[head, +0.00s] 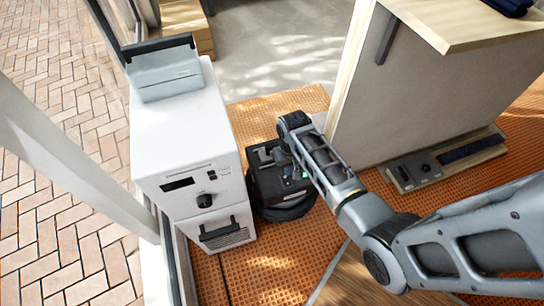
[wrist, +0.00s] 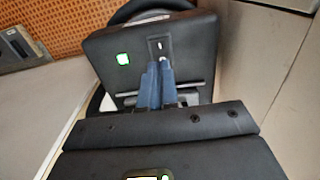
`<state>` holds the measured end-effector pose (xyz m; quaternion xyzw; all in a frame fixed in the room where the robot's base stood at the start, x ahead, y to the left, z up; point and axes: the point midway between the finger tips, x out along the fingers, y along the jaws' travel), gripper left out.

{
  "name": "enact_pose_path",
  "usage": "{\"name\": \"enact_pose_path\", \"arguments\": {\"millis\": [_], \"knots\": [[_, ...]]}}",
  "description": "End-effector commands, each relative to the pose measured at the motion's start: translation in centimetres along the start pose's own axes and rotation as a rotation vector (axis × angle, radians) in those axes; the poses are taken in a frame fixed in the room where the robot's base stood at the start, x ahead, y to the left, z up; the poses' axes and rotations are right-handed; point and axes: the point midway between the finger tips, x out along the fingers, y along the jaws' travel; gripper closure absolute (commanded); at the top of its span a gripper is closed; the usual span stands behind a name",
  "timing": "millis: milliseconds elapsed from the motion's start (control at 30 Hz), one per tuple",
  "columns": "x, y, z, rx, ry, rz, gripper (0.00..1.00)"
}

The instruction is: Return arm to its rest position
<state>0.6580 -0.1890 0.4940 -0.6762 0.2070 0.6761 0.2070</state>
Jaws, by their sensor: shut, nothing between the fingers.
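My arm (head: 405,240) comes in from the lower right in the head view and is stretched out toward the middle of the floor. Its far end hangs over a black boxy unit (head: 268,187) with a rounded dark base. In the wrist view my gripper (wrist: 162,68) shows as two blue-grey fingers close together, with nothing between them. The fingers point at the top of the black unit (wrist: 190,30), near a small slotted plate and a green-lit mark. I cannot tell whether the tips touch it. The head view does not show the fingers clearly.
A white cabinet (head: 190,150) stands close on the left of the black unit. A grey panel under a wooden top (head: 400,100) stands on the right. A dark control box (head: 421,168) lies on a board at its foot. Orange textured matting (head: 270,265) covers the floor.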

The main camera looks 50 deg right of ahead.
Motion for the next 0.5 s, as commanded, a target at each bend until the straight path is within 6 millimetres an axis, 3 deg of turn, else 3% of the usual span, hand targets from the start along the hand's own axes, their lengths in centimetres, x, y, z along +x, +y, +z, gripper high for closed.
{"name": "enact_pose_path", "arguments": {"millis": [300,500], "knots": [[0.1,0.0,0.2,-0.003,0.005,0.001,1.00],[0.5,0.2,3.3,-0.055,0.105,0.010,1.00]]}}
